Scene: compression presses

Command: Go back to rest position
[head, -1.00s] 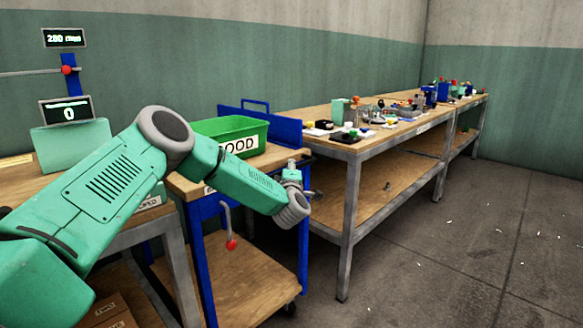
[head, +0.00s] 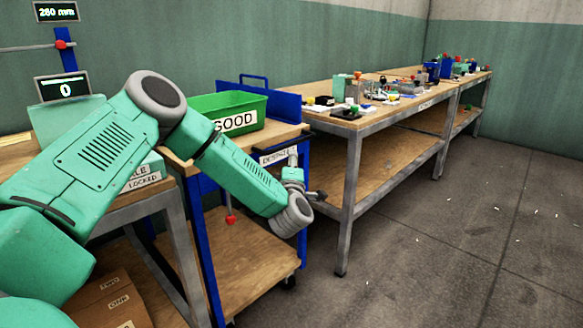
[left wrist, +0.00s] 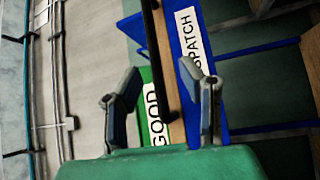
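My left arm reaches in from the left in the head view, its forearm sloping down to the right. My left gripper (head: 304,181) is beyond the wrist, in front of the blue cart and partly hidden by its own wrist. In the left wrist view its two fingers (left wrist: 164,100) stand wide apart with nothing between them. The gripper is open and empty, apart from the cart. My right gripper is in neither view.
A green GOOD bin (head: 247,105) stands on the blue cart (head: 303,215). A press with a display (head: 64,88) stands at the left. Long workbenches (head: 350,128) with many small items run along the wall. The floor (head: 450,250) at right is mostly clear.

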